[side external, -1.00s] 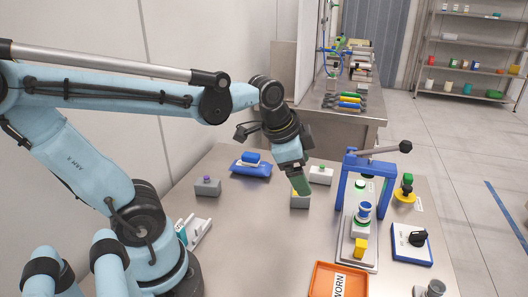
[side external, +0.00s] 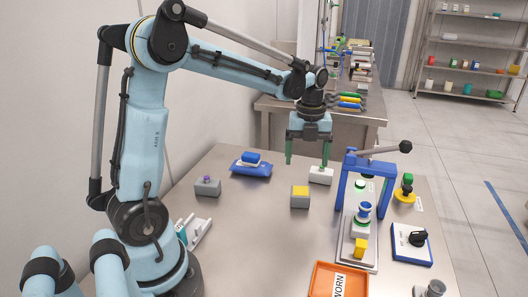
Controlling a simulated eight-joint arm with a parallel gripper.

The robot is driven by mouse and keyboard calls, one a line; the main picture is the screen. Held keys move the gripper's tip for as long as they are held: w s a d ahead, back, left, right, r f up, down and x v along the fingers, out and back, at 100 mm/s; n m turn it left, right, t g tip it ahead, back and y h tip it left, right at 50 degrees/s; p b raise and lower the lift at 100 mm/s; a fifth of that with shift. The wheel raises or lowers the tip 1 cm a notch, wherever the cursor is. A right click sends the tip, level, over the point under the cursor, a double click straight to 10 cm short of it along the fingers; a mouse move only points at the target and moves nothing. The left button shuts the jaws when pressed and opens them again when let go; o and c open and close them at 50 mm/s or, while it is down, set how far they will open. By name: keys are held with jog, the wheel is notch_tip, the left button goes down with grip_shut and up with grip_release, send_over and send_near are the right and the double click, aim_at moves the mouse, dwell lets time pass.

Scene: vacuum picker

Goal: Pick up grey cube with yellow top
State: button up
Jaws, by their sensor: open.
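The grey cube with a yellow top (side external: 300,198) sits on the metal table, near its middle. My gripper (side external: 307,161) is open with its two green fingers pointing down. In the picture it is above and behind the cube, apart from it. Nothing shows between the fingers.
A blue press frame (side external: 343,185), a blue box with a black knob (side external: 411,243) and an orange tray (side external: 318,280) are right and front. Bare table (side external: 250,235) lies front-left of the cube.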

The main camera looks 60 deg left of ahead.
send_over(301, 191)
jog(key=f, duration=0.6)
jog(key=shift+w, duration=0.4)
jog(key=shift+s+f, duration=0.25)
jog(key=shift+f, duration=1.1)
jog(key=shift+s+f, duration=0.2)
jog(key=shift+f, duration=1.15)
jog(key=c, duration=1.1)
